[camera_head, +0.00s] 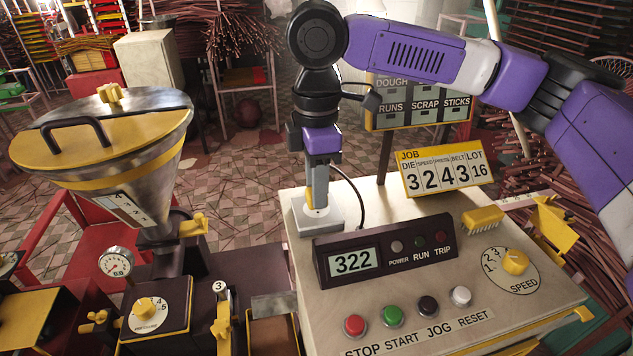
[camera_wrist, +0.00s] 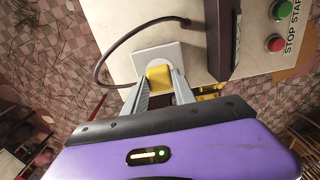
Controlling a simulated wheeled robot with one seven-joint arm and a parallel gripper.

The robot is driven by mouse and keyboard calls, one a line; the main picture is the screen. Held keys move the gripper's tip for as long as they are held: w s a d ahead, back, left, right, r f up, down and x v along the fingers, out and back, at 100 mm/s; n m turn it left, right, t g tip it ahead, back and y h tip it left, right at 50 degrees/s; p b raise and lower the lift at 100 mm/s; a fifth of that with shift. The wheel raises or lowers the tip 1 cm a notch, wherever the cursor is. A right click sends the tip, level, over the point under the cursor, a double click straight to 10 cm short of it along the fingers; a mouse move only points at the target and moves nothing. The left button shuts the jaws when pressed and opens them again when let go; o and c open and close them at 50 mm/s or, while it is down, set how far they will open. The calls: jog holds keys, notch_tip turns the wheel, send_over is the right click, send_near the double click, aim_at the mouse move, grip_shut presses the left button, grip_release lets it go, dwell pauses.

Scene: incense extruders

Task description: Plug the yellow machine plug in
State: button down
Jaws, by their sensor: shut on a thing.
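My gripper (camera_head: 317,198) points straight down over the left back corner of the control cabinet and is shut on the yellow plug. In the wrist view the yellow plug (camera_wrist: 158,76) shows between the two grey fingers. It is against or just over a pale grey socket block (camera_wrist: 162,55), which also shows in the head view (camera_head: 320,220). A dark cable (camera_wrist: 122,42) loops from the cabinet top toward the plug; it also shows behind my gripper (camera_head: 357,190). In the head view the fingers mostly hide the plug. I cannot tell how deep it sits.
The black display box (camera_head: 352,264) reading 322 stands close in front of the socket block. Several buttons and a yellow speed knob (camera_head: 515,262) lie further forward and right. A JOB sign (camera_head: 445,172) stands at the back. A steel hopper (camera_head: 110,150) is on the left.

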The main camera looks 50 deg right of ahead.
jog(key=shift+f, duration=0.6)
dwell(0.4)
jog(key=c, duration=0.9)
grip_release()
jog(key=shift+c, duration=0.2)
notch_tip(320, 180, up, 8)
jog(key=shift+f+b, duration=0.1)
jog(key=shift+b, duration=0.3)
